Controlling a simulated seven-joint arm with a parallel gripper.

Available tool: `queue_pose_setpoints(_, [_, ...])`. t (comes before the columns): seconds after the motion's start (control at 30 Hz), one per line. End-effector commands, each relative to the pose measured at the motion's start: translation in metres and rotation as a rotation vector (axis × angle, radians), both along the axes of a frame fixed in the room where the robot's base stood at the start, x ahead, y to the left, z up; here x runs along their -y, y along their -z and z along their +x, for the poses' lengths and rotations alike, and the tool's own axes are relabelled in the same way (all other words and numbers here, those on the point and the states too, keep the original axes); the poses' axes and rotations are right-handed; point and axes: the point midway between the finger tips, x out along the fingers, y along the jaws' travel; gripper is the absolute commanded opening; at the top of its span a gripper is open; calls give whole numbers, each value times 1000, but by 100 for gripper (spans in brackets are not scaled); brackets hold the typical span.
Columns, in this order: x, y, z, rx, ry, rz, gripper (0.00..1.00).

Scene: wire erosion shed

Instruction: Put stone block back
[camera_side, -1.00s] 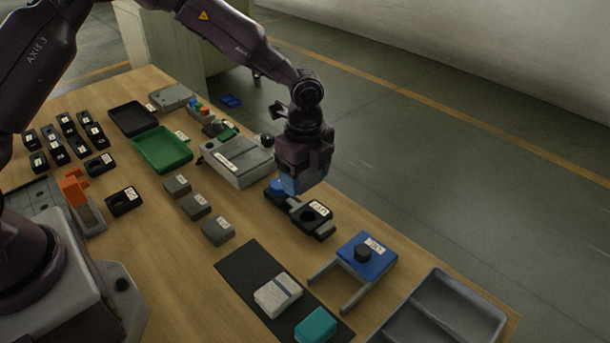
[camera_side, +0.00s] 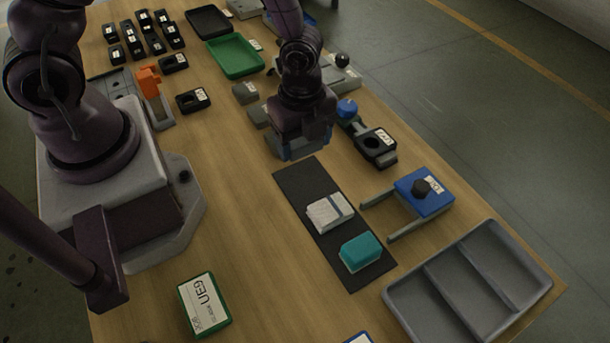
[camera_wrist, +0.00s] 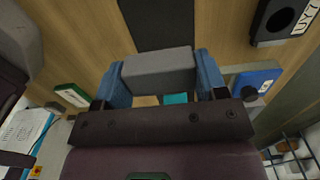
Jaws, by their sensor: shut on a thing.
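My gripper (camera_wrist: 166,85) is shut on a plain grey block (camera_wrist: 158,70), with one blue finger on each side of it in the wrist view. In the side view my gripper (camera_side: 300,150) is low, near the far end of the black mat (camera_side: 296,182); the held block cannot be made out clearly there. A light grey block (camera_side: 328,213) and a teal block (camera_side: 360,251) lie on the mat. Two small dark grey blocks (camera_side: 245,92) (camera_side: 259,115) stand behind my gripper, partly hidden.
A black holder with a round hole (camera_side: 374,146) and a blue clamp with prongs (camera_side: 424,192) lie right of the mat. A grey divided tray (camera_side: 468,285) stands at the front right. Bare wood lies left of the mat.

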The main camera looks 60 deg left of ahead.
Motion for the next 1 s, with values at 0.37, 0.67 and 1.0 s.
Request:
queue_pose_setpoints(0.37, [4,50,0,-4,-18,1,44])
queue_pose_setpoints(0.67, [4,81,1,-1,-19,1,44])
queue_pose_setpoints(1.0, [4,83,1,-1,-19,1,68])
